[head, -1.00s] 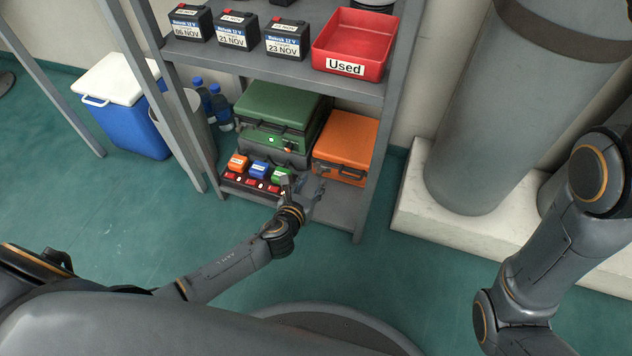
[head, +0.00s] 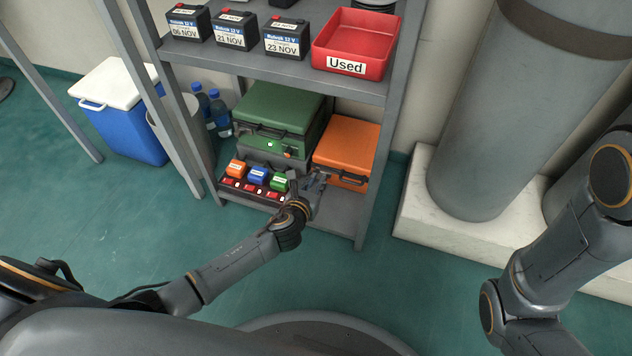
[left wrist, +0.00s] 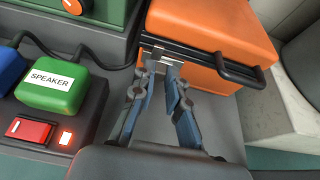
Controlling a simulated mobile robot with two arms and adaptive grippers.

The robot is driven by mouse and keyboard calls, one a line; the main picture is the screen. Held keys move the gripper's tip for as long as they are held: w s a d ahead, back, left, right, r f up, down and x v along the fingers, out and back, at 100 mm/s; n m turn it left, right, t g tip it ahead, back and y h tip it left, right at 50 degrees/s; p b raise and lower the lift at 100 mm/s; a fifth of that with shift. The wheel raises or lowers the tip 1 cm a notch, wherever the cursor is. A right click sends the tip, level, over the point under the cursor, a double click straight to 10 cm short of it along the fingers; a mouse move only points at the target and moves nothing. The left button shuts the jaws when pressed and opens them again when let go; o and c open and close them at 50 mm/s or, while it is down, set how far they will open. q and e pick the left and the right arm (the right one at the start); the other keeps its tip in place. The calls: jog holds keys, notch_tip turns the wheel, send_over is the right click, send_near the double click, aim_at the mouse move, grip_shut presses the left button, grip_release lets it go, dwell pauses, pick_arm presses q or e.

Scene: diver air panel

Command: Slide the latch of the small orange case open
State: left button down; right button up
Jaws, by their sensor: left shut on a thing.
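The small orange case (head: 347,145) sits shut on the lower shelf, right of the green case; it also fills the top of the left wrist view (left wrist: 205,28). It has a dark handle (left wrist: 240,72) on its front. A small metal latch (left wrist: 152,51) is at the left part of its front seam. My left gripper (left wrist: 163,66) is shut on the latch, its fingertips hiding part of it. In the head view my left gripper (head: 316,181) is at the case's front left corner. I cannot tell how far the latch has slid. My right gripper is out of view.
A green case (head: 275,110) stands left of the orange one. A panel with orange, blue and green (head: 279,180) blocks and red switches is left of my gripper. A shelf post (head: 372,190) stands at right. The shelf before the orange case is bare.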

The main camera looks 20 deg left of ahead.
pick_arm(q)
jog(key=shift+d+r+p, duration=0.15)
jog(key=shift+d+p, duration=0.4)
jog(key=shift+p, duration=0.1)
jog(key=shift+d, duration=0.25)
jog(key=c, duration=1.3)
grip_release()
jog(key=shift+s, duration=0.1)
jog(key=v, duration=1.1)
jog(key=shift+s+r, duration=0.1)
jog(key=shift+s, duration=0.25)
